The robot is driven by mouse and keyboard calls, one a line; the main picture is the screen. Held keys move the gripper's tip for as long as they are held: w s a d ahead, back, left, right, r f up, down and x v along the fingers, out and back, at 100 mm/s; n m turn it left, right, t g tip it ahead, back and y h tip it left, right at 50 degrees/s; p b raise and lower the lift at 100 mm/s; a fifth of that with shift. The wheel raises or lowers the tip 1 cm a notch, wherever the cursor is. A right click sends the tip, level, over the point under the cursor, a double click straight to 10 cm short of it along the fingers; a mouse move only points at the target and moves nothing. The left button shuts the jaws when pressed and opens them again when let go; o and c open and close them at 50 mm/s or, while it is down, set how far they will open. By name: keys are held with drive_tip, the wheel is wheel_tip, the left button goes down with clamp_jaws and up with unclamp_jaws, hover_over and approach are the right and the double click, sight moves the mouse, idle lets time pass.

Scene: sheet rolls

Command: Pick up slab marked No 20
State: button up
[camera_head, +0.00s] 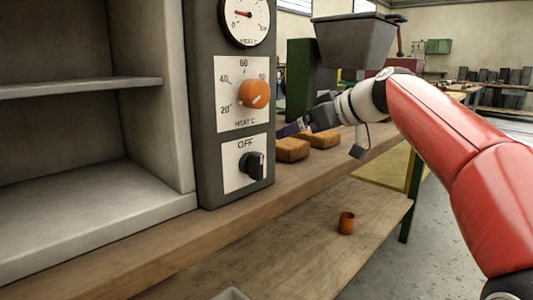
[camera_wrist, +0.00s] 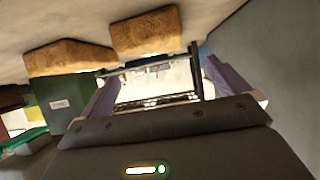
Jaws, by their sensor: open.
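Two orange-brown slabs lie on the wooden bench beside the heater cabinet: a nearer one (camera_head: 291,150) and a farther one (camera_head: 323,139). In the wrist view, which looks upside down, two slabs show near the top, one at the left (camera_wrist: 68,57) and one nearer the middle (camera_wrist: 147,33). No number can be read on either slab, so I cannot tell which is No 20. My gripper (camera_head: 290,130) is just above and beside the nearer slab in the head view. In the wrist view my gripper (camera_wrist: 157,72) has its purple fingers apart, with no slab between them.
The grey heater cabinet (camera_head: 208,158) with dials and knobs stands close to my gripper at the left. A grey hopper (camera_head: 355,40) and a green box (camera_head: 301,72) are behind the slabs. An orange cup (camera_head: 346,223) stands on the lower shelf (camera_head: 290,247).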

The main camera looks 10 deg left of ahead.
sight(282, 141)
drive_tip(key=x, duration=0.7)
drive_tip(key=shift+w+f, duration=0.3)
drive_tip(key=shift+f, duration=0.15)
drive_tip(key=c, duration=1.3)
